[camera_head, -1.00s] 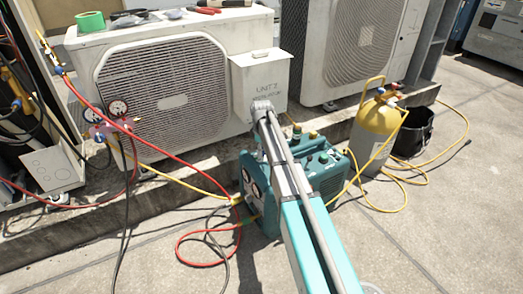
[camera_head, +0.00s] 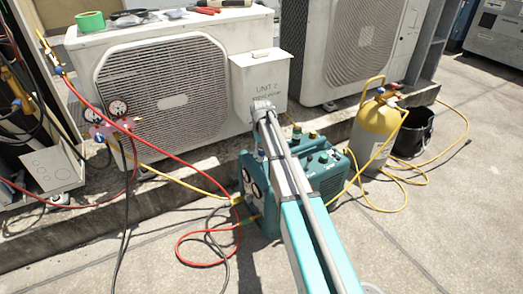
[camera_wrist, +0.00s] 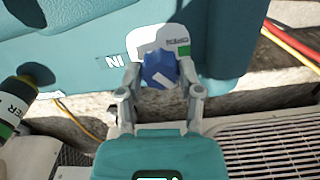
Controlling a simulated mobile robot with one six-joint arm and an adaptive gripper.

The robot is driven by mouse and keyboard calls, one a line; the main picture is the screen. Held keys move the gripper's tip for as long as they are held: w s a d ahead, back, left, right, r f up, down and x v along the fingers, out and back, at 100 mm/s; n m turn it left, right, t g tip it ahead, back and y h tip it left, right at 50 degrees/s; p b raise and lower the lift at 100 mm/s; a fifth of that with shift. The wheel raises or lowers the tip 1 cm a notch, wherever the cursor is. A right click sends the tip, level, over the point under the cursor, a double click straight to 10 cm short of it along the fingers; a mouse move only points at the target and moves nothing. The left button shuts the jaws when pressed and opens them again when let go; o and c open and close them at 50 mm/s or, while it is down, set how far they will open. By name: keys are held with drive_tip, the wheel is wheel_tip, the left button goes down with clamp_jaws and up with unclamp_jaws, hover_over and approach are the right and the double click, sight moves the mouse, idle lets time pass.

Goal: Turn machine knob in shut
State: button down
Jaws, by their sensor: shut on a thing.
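The machine is a teal recovery unit (camera_head: 328,168) with round gauges, standing on the ground in front of the condenser. In the wrist view its teal panel (camera_wrist: 85,40) fills the top. The blue knob (camera_wrist: 158,70) sits on a white plate (camera_wrist: 146,42) with a green patch, beside upside-down lettering that looks like IN. A white mark shows on the knob's face. My gripper (camera_wrist: 162,80) is shut on the knob, one finger on each side. In the head view my arm hides the knob and fingers.
A condenser (camera_head: 165,95) marked UNIT 2 stands behind the machine. A yellow cylinder (camera_head: 375,133) and black bucket (camera_head: 413,134) stand to the right. Red, yellow and black hoses, including a red hose (camera_head: 180,243), lie around the machine. Concrete at front right is clear.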

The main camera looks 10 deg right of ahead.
drive_tip(key=m, duration=0.3)
drive_tip(key=shift+m, duration=2.2)
drive_tip(key=shift+c, duration=1.3)
unclamp_jaws()
drive_tip(key=shift+n, duration=0.3)
